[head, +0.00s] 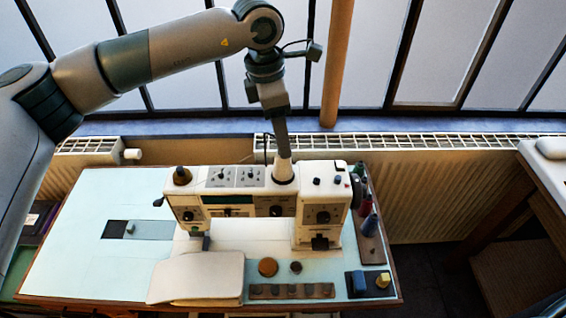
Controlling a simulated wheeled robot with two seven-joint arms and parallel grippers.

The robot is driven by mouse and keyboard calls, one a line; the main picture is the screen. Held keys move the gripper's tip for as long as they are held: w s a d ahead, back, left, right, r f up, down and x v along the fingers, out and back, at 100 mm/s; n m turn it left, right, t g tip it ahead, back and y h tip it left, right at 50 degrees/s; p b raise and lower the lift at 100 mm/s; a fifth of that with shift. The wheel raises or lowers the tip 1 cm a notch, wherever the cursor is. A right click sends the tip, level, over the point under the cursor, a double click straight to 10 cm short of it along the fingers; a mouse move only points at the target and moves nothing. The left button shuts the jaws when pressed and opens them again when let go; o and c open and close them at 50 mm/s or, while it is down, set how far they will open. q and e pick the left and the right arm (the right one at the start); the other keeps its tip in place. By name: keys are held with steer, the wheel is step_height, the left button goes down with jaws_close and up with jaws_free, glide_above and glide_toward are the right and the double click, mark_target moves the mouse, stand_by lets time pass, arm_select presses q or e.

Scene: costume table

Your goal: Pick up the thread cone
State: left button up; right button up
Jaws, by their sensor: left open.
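A small pale cone-shaped thing (284,173), which looks like the thread cone, stands upright on top of the white sewing machine (322,206). My left gripper (283,153) points down from above, with its fingers at the top of this cone. The gripper is open, but its fingers overlap from this side, so the gap between them does not show. I cannot tell whether they touch the cone. The fingers hide the cone's upper part. My right gripper is not in view.
A dark cone-like piece (182,176) stands on the machine's left end. Several coloured spools (367,224) stand at its right. The pale tabletop (85,262) is mostly clear at left.

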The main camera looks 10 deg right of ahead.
mark_target(283, 163)
arm_select(q)
steer(key=shift+s+d+f+p, duration=0.1)
steer(key=shift+f+p, duration=1.1)
steer(key=shift+p, duration=0.2)
steer(key=shift+d+f+p, duration=0.15)
steer(key=shift+f+p, duration=0.25)
steer(key=shift+f, duration=0.85)
steer(key=c, duration=1.1)
